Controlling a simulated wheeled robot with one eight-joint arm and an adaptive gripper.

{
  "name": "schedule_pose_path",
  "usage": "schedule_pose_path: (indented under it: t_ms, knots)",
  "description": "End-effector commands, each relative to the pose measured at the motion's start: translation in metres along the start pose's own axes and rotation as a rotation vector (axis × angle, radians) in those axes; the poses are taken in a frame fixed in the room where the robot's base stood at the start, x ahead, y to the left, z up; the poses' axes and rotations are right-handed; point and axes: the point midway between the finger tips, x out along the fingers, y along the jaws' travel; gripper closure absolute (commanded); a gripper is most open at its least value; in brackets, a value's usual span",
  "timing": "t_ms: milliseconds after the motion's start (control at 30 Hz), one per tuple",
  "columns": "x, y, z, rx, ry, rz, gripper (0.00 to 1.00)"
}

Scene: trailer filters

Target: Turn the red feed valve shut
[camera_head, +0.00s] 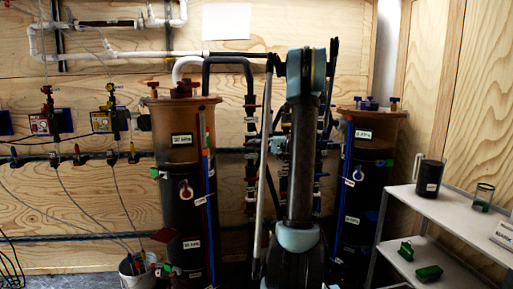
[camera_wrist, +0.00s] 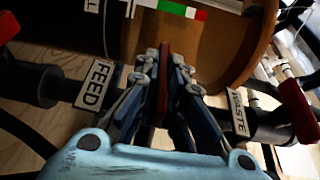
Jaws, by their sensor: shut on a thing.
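In the wrist view, my gripper (camera_wrist: 163,75) has its two fingers closed on either side of an upright red valve handle (camera_wrist: 164,68). A FEED label (camera_wrist: 95,85) is on the black piping just left of the fingers, and a WASTE label (camera_wrist: 238,112) is to the right. The valve body under the handle is mostly hidden by the fingers. In the head view, my raised arm hides the gripper and the valve.
A brown filter vessel curves close behind the fingers (camera_wrist: 222,42). Another red handle (camera_wrist: 298,108) is right of the WASTE label. Two tall vessels (camera_head: 183,200) (camera_head: 362,205) flank my arm. A white shelf (camera_head: 440,210) at right holds a black canister (camera_head: 429,178) and green blocks.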

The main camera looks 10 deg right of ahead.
Motion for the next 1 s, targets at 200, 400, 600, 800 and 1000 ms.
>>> schedule_pose_path:
  t_ms: [200, 400, 600, 800, 1000]
  knots:
    - [-0.0011, 0.0019, 0.0001, 0.009, 0.002, -0.014, 1.0]
    - [-0.0011, 0.0022, 0.0001, 0.009, 0.002, -0.014, 1.0]
    - [-0.001, 0.0022, 0.0003, 0.009, 0.002, -0.014, 0.72]
    - [-0.0006, 0.0013, 0.0002, 0.008, 0.001, -0.016, 0.7]
    - [-0.0029, 0.001, 0.0, 0.008, 0.001, -0.016, 0.7]
